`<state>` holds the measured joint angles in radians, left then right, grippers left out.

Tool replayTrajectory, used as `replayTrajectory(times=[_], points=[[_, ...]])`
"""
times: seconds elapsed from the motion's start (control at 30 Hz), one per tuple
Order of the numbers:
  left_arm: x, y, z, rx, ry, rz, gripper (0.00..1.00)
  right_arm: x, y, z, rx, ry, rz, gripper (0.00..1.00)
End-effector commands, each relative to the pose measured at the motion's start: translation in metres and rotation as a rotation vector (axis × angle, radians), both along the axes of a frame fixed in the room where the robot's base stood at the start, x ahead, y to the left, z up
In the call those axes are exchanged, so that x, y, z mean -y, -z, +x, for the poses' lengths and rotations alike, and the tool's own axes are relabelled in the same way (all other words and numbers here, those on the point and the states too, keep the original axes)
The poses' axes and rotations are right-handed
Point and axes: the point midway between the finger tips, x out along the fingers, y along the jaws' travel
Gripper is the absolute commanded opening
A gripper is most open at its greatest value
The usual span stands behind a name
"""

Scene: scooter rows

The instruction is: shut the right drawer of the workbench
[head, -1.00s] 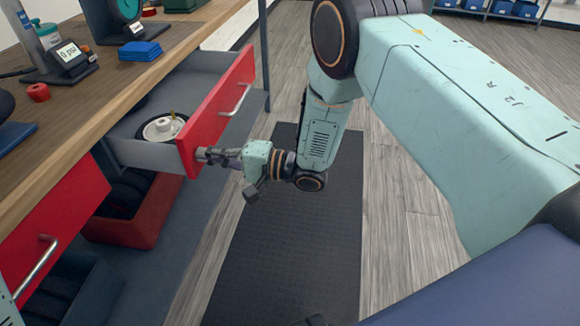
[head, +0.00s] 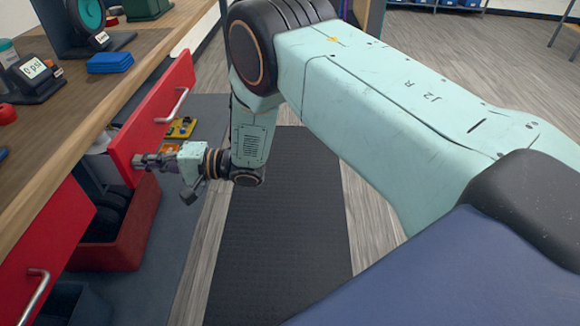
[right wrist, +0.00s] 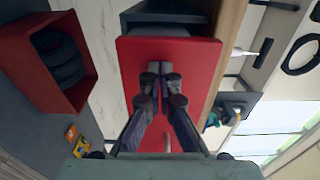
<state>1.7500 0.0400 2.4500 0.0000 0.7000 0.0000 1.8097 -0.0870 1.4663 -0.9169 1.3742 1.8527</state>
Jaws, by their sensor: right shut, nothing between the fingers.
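The right drawer's red front (head: 150,118) is in the upper left of the head view, standing a little out from the wooden bench edge. Its metal handle (head: 172,106) is on the front. My right gripper (head: 138,160) is shut and empty, its fingertips against the near end of the red front, apart from the handle. In the right wrist view the shut fingers (right wrist: 160,68) meet the red front (right wrist: 190,70), and a short strip of grey drawer side (right wrist: 160,31) shows behind it. The drawer's inside is hidden. My left gripper is not in view.
Another red drawer front (head: 45,245) is at the lower left. A red bin (head: 125,235) stands under the bench, and a small yellow item (head: 181,128) lies beyond the drawer. The dark floor mat (head: 285,230) is clear. The bench top (head: 120,65) holds gauges and a blue block.

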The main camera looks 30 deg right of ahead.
Motion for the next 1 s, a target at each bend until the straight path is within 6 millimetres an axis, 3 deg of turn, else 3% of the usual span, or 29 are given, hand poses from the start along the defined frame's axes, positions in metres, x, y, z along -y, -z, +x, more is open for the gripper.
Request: replayTrajectory(times=[0.4, 1.0], points=[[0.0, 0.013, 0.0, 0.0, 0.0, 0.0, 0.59, -0.041, 0.001, 0.026, 0.001, -0.002, 0.0, 0.0], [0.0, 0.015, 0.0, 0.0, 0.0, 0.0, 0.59, -0.052, -0.002, 0.034, 0.003, -0.001, 0.001, 0.0]])
